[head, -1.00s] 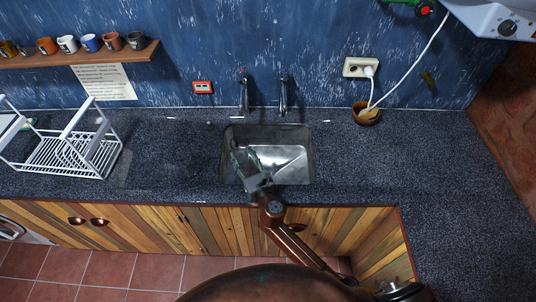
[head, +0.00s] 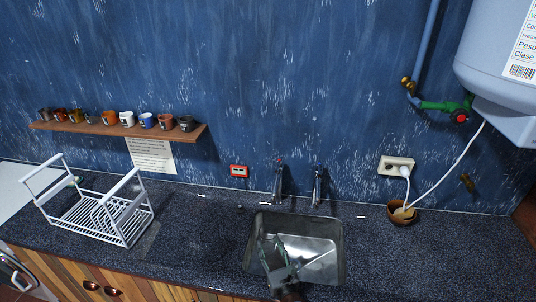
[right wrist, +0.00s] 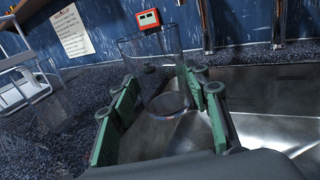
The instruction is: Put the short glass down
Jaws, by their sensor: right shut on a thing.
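The short glass (right wrist: 150,62) is clear and stands between the green fingers of my right gripper (right wrist: 160,105) in the right wrist view. The gripper is shut on it. Its round base shows against the metal of the sink. In the head view my right gripper (head: 279,264) is over the left part of the sink (head: 318,272), and the glass is hard to make out there. I cannot tell whether the glass touches the sink.
A white dish rack (head: 108,222) stands on the dark counter (head: 205,250) at the left. Two taps (head: 278,182) are behind the sink. A brown bowl (head: 403,217) stands at the right. Cups line the wall shelf (head: 95,129).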

